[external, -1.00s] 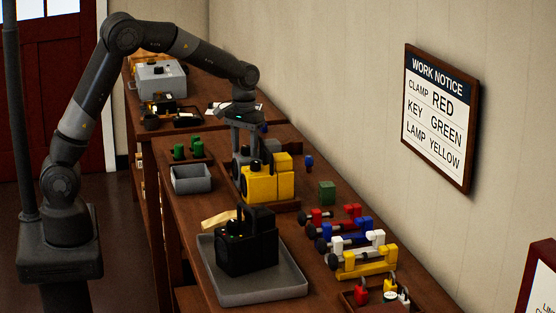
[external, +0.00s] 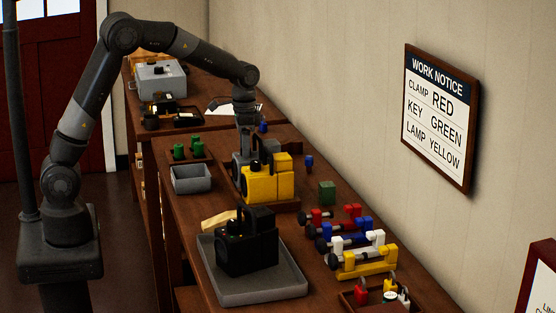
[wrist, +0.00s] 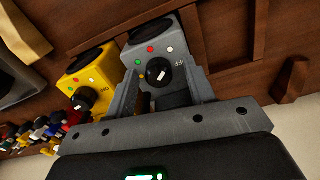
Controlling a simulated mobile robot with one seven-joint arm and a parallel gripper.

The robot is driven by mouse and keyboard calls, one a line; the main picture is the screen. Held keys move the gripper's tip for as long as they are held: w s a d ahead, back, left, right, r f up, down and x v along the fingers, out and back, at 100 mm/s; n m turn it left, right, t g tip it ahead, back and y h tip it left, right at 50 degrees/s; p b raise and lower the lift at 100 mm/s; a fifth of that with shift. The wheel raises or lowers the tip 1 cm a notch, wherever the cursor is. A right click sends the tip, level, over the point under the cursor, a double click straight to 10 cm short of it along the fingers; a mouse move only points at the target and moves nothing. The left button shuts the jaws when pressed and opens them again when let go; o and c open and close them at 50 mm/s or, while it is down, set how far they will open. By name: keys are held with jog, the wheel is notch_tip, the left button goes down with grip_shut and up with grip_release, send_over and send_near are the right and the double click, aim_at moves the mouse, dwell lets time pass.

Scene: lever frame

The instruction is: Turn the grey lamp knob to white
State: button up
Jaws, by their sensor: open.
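The grey lamp (wrist: 152,38) stands beside the yellow lamp (wrist: 91,74) in the wrist view. Its dark round knob (wrist: 158,72) has a pale pointer mark, with green, red and white dots (wrist: 169,50) around it. I cannot tell exactly which dot the pointer faces. My gripper (wrist: 160,62) is open, with one finger on each side of the knob; contact is not clear. In the external view my gripper (external: 245,145) is above the grey lamp (external: 239,172), which is partly hidden behind the yellow lamp (external: 266,184).
A wall notice (external: 437,120) reads clamp red, key green, lamp yellow. A black device (external: 247,250) sits in a grey tray (external: 290,287) nearer the camera. Coloured clamps (external: 365,262) line the right side. A small grey bin (external: 191,180) is left of the lamps.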

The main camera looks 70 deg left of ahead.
notch_tip(320, 180, up, 11)
jog(key=s+d+r+t, duration=0.1)
jog(key=s+d, duration=0.2)
jog(key=s, duration=0.5)
jog(key=s+d+r+t, duration=0.2)
jog(key=s+d, duration=0.1)
jog(key=s, duration=0.6)
jog(key=s+d+r+n+t, duration=0.1)
jog(key=s+d, duration=0.3)
jog(key=s, duration=0.4)
jog(key=shift+s+r+t, duration=0.15)
jog(key=shift+r+t, duration=0.05)
jog(key=shift+t, duration=0.1)
jog(key=shift+s+d, duration=0.1)
jog(key=s+d+f+t, duration=0.1)
jog(key=s+f, duration=0.1)
jog(key=s, duration=0.3)
jog(key=shift+d+f, duration=0.15)
jog(key=shift+f, duration=0.2)
jog(key=shift+s, duration=0.1)
dwell(0.9)
